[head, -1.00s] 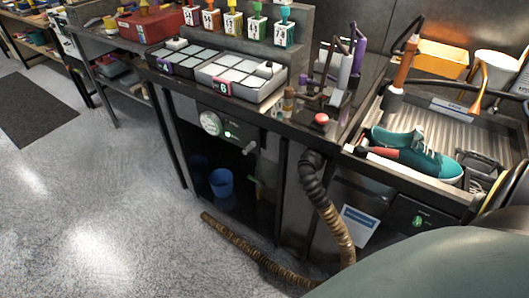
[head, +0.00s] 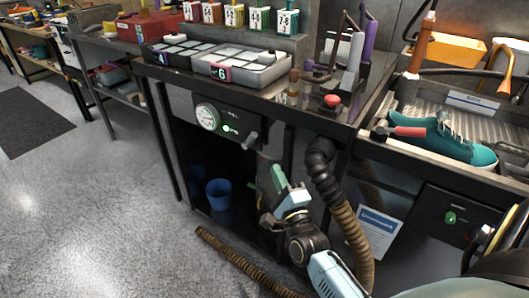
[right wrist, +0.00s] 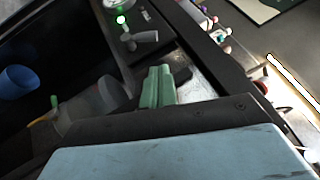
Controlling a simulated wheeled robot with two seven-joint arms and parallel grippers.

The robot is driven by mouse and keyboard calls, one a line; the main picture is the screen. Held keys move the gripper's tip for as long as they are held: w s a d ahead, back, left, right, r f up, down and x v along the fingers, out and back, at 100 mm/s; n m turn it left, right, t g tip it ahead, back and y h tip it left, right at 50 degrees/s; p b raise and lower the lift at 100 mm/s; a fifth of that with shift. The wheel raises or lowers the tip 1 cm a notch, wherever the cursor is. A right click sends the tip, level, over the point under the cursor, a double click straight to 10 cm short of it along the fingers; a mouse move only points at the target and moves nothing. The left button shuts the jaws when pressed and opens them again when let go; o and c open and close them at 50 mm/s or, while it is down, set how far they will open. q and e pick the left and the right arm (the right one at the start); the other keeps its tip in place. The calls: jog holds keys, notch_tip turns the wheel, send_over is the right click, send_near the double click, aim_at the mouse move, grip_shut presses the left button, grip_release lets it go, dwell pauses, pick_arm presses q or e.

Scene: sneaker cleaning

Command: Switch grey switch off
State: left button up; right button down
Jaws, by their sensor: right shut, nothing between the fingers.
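The grey switch (head: 250,139) is a small grey lever on the dark control panel (head: 223,122) on the front of the middle workbench. It sticks out at a tilt, below and right of a round white gauge and a lit green light. The switch also shows in the right wrist view (right wrist: 142,37), just above the fingertips. My right gripper (head: 279,177) is in front of the bench, below and right of the switch and apart from it. Its green fingers are closed together and empty; they also show in the right wrist view (right wrist: 158,86). My left gripper is not in view.
A ribbed hose (head: 343,205) hangs right of my right gripper and runs down to the floor. A blue bucket (head: 219,192) stands in the open space under the bench. A red button (head: 332,101) sits on the benchtop. A teal sneaker (head: 440,143) lies in the right-hand basin.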

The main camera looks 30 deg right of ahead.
aim_at(252, 138)
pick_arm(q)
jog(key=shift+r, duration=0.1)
pick_arm(e)
jog(key=shift+w, duration=0.1)
